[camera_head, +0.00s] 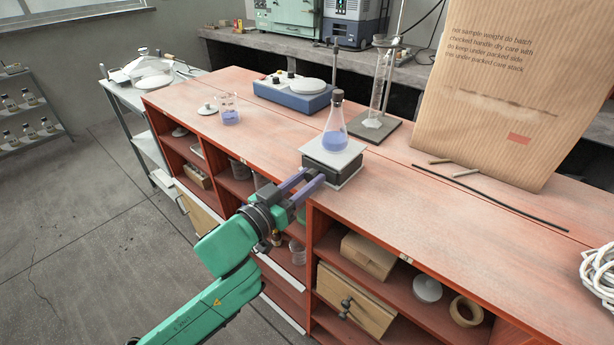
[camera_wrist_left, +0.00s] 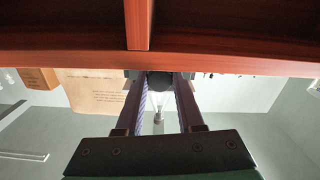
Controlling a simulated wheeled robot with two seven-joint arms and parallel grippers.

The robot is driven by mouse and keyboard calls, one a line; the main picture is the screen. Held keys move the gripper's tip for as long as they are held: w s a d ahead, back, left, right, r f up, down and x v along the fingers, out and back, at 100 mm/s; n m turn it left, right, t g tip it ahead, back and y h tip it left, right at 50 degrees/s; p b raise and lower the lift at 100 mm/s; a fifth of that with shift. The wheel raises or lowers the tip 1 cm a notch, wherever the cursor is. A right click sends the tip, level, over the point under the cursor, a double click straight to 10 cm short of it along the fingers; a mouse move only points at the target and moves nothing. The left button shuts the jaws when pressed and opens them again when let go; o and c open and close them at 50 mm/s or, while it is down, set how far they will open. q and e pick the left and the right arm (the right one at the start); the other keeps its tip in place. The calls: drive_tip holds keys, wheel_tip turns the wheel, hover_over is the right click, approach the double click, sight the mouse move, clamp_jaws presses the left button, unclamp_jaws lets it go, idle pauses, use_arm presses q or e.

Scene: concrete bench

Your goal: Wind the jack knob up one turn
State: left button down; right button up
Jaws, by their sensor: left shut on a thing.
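The lab jack (camera_head: 343,176) stands near the front edge of the red bench, with a dark body and a pale top plate (camera_head: 313,154). A stoppered conical flask (camera_head: 335,139) with blue liquid stands upright on the plate. My left gripper (camera_head: 313,177) reaches in from the bench's front, its purple-grey fingers at the jack's front side. In the left wrist view, the dark round knob (camera_wrist_left: 160,82) sits between the fingertips of the left gripper (camera_wrist_left: 161,80), which is shut on it. In the head view the fingers hide the knob. My right gripper is not in view.
The bench's front edge (camera_wrist_left: 220,62) lies close to the fingers. A beaker (camera_head: 229,110), a blue stirrer-like device (camera_head: 292,94) and a stand with a glass cylinder (camera_head: 378,85) stand behind the jack.

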use_arm(q)
drive_tip(key=m+p, duration=0.1)
drive_tip(key=m, duration=0.2)
drive_tip(key=shift+r, duration=0.1)
drive_tip(key=shift+m+p, duration=0.45)
drive_tip(key=shift+m, duration=0.45)
drive_tip(key=c, duration=0.5)
unclamp_jaws()
drive_tip(key=shift+b+v, duration=0.6)
drive_tip(key=shift+v, duration=6.7)
